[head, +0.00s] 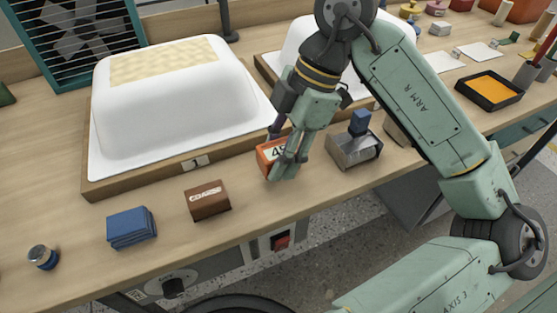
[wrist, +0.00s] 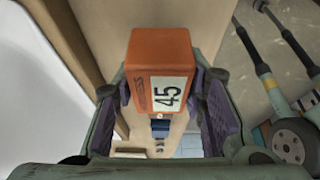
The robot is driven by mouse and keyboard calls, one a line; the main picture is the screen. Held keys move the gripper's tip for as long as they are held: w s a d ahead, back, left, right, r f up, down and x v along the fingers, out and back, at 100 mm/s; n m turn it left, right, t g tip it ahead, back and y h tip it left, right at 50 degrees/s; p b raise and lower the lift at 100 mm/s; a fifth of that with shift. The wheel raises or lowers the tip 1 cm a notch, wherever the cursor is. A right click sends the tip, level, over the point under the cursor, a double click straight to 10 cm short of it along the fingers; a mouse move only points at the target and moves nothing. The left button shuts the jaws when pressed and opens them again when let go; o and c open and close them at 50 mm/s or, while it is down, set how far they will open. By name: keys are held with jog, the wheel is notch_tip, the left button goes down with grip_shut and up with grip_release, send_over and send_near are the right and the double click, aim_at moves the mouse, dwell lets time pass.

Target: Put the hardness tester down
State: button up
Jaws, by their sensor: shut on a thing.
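The hardness tester is an orange box with a white label reading 45. In the head view the tester (head: 266,153) is at the bench's front part, before the gap between the two white shells, partly hidden by my fingers. In the wrist view the tester (wrist: 158,48) sits between the purple finger pads. My gripper (head: 284,166) points down and is shut on it; the gripper also shows in the wrist view (wrist: 168,108). I cannot tell whether the tester's underside touches the wooden bench (head: 75,270).
A white shell (head: 170,110) on a wooden base stands left. A brown block (head: 207,200), a blue stack (head: 131,228) and a small jar (head: 43,257) lie along the front. A metal box (head: 354,150) with a blue top stands right of my gripper. Some bench between tester and brown block is clear.

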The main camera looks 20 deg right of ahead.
jog(key=shift+f, duration=1.5)
jog(key=shift+f, duration=0.15)
jog(key=o, duration=1)
jog(key=shift+r, duration=0.25)
jog(key=v, duration=1.2)
jog(key=shift+s+b, duration=0.1)
jog(key=shift+b, duration=0.2)
jog(key=shift+s+f, duration=0.1)
jog(key=shift+f, duration=0.05)
